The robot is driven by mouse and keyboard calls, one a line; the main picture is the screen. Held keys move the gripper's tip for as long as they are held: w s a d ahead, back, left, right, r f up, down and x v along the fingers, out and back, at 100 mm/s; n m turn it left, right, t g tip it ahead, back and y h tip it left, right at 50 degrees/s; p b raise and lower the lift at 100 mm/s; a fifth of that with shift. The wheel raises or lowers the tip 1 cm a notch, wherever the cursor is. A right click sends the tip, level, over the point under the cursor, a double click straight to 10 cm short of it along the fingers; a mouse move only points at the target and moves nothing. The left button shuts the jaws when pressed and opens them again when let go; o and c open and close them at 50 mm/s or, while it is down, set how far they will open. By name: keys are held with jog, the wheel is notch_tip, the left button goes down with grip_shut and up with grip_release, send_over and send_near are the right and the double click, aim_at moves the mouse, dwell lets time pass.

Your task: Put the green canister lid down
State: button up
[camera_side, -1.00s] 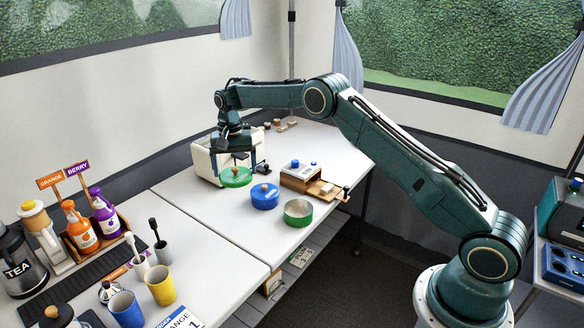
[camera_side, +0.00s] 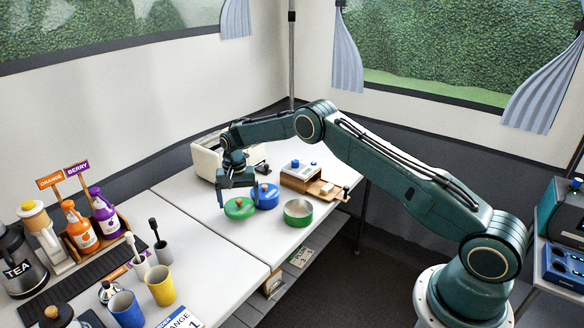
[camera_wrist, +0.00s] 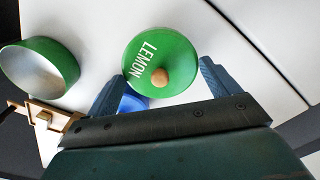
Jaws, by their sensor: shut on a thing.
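The green canister lid (camera_side: 239,209), round with a wooden knob and the word LEMON, is held between the two fingers of my gripper (camera_side: 237,196). In the wrist view the lid (camera_wrist: 180,62) lies flat between the blue-grey fingertips (camera_wrist: 161,72), which grip it across its sides. It is low over the white table, left of the blue canister; I cannot tell whether it touches the table. The open green canister (camera_side: 298,221) stands without a lid to the right, and it also shows in the wrist view (camera_wrist: 69,66).
The blue canister (camera_side: 266,203) with its knobbed lid is close beside the held lid. A wooden box (camera_side: 300,181) stands behind the green canister, and a cream bin (camera_side: 205,163) stands behind my gripper. The white table (camera_side: 205,225) is clear in front and left of the lid.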

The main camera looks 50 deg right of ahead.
aim_at(239, 204)
jog(key=shift+f, duration=2)
jog(key=shift+f, duration=0.15)
jog(key=o, duration=0.7)
jog(key=shift+o, duration=0.2)
notch_tip(239, 204, up, 11)
jog(key=shift+f, duration=0.15)
jog(key=shift+r, duration=0.8)
